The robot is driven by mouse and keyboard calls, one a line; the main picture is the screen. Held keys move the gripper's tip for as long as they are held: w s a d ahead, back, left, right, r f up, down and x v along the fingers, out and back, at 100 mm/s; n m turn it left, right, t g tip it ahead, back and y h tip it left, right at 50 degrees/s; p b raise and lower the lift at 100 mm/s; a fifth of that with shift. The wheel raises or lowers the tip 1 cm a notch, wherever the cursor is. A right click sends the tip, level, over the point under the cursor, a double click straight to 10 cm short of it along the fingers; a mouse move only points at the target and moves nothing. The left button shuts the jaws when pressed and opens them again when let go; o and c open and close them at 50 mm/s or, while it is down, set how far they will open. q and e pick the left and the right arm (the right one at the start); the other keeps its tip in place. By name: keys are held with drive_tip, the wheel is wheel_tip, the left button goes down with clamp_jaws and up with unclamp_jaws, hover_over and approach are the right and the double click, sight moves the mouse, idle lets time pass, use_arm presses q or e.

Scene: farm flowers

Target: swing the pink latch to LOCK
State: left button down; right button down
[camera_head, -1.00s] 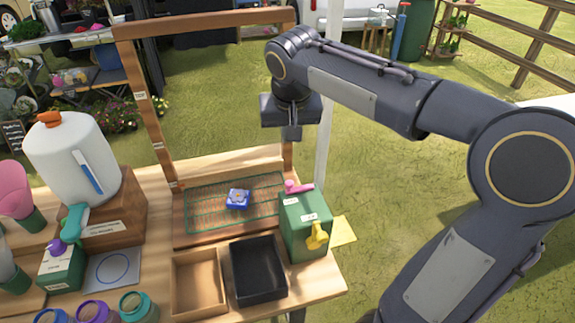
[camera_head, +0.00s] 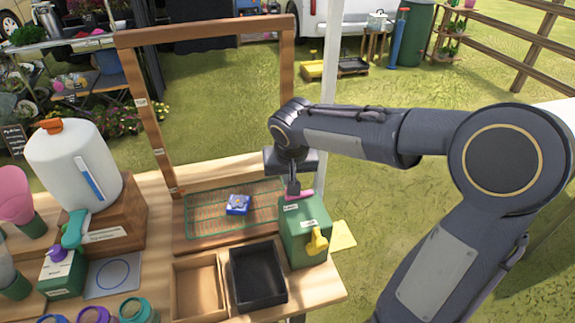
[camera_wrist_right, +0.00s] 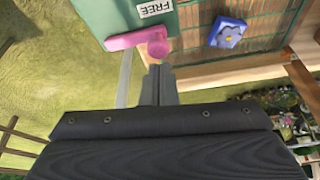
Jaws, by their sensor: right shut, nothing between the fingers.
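The pink latch (camera_head: 300,195) sits on top of the green box (camera_head: 305,235) at the right of the table. In the right wrist view the pink latch (camera_wrist_right: 135,40) has a round knob end, and its arm points left, beside a label reading FREE on the green box (camera_wrist_right: 110,12). My right gripper (camera_head: 294,192) is shut and empty, pointing down at the latch's knob end. In the right wrist view its fingertips (camera_wrist_right: 159,70) are close beside the knob; I cannot tell whether they touch. The LOCK label is not legible. My left gripper is not in view.
A yellow handle (camera_head: 317,241) is on the green box's front. A blue flower box (camera_head: 238,204) lies on the mesh behind the trays. A black tray (camera_head: 281,291) and a wooden tray (camera_head: 178,290) stand left of the box. A wooden frame (camera_head: 288,80) rises behind.

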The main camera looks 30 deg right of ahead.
drive_tip(key=shift+s+a+n+y, duration=0.15)
drive_tip(key=shift+s+n+y, duration=0.25)
drive_tip(key=shift+n, duration=0.5)
idle(0.3)
drive_tip(key=shift+s+n, duration=0.25)
drive_tip(key=shift+n, duration=0.15)
drive_tip(key=s+n, duration=0.1)
drive_tip(key=n, duration=0.1)
drive_tip(key=s+n+y, duration=0.1)
drive_tip(key=n, duration=0.1)
drive_tip(key=shift+a, duration=0.15)
drive_tip(key=n, duration=0.1)
drive_tip(key=s+n+y, duration=0.1)
drive_tip(key=shift+n, duration=0.3)
drive_tip(key=shift+s, duration=0.35)
drive_tip(key=shift+w+d, duration=0.15)
drive_tip(key=shift+d, duration=0.1)
drive_tip(key=shift+w+d, duration=0.35)
drive_tip(key=shift+w, duration=0.25)
